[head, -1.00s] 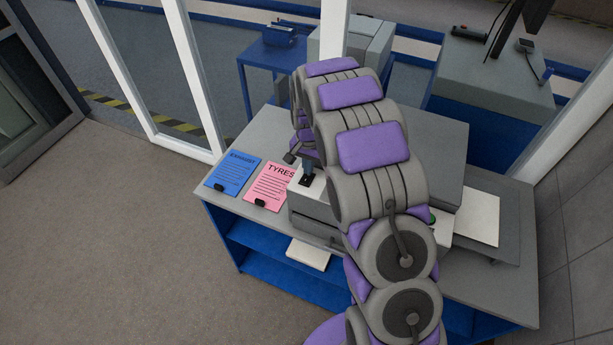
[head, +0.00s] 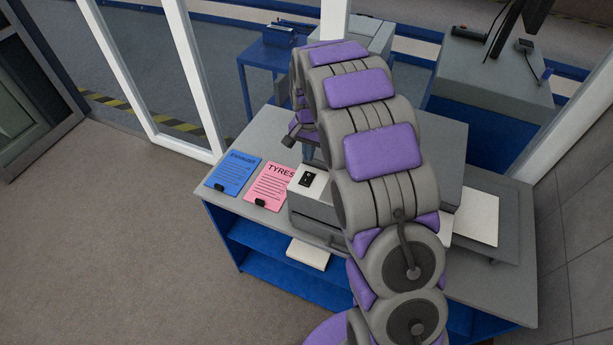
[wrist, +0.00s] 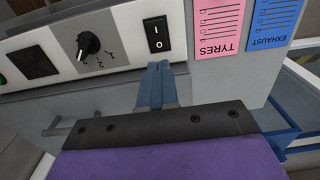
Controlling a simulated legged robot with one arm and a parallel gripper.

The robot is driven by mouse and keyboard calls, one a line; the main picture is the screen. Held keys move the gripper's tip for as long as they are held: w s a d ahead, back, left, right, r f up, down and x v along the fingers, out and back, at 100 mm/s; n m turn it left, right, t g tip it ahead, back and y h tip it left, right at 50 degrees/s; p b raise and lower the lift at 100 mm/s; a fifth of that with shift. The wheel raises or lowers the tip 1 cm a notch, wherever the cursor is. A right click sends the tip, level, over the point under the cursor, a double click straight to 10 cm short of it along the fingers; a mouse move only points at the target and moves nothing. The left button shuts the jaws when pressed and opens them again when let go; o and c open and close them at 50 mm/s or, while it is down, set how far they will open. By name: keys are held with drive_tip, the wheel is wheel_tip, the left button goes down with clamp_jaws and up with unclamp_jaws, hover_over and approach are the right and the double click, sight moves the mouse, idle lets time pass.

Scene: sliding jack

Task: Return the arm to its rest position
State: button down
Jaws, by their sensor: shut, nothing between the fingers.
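My arm, grey with purple pads, reaches over the grey machine (head: 312,207) on the bench in the head view. My gripper shows in the wrist view (wrist: 160,68) with its two blue fingers together and nothing between them. The fingertips appear just below a black rocker switch (wrist: 157,34) marked I and O on the machine's white panel; I cannot tell the exact gap. The switch also shows in the head view (head: 307,179).
Blue "EXHAUST" (head: 233,172) and pink "TYRES" (head: 269,187) clipboards lie left of the machine on the grey bench (head: 262,133). A rotary knob (wrist: 88,44) sits beside the switch. White window posts (head: 195,75) stand behind. Open floor lies left.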

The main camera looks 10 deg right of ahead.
drive_tip(key=shift+s, duration=0.1)
idle(0.3)
drive_tip(key=s+n+b, duration=0.3)
drive_tip(key=s+b, duration=0.9)
drive_tip(key=s, duration=0.9)
drive_tip(key=s+f+n+g+b, duration=0.1)
drive_tip(key=s+f+b, duration=0.3)
drive_tip(key=s, duration=0.6)
drive_tip(key=s+f+n+b, duration=0.3)
drive_tip(key=s+f+b, duration=0.1)
drive_tip(key=s, duration=0.7)
drive_tip(key=shift+f+g+b, duration=0.4)
drive_tip(key=shift+b, duration=0.45)
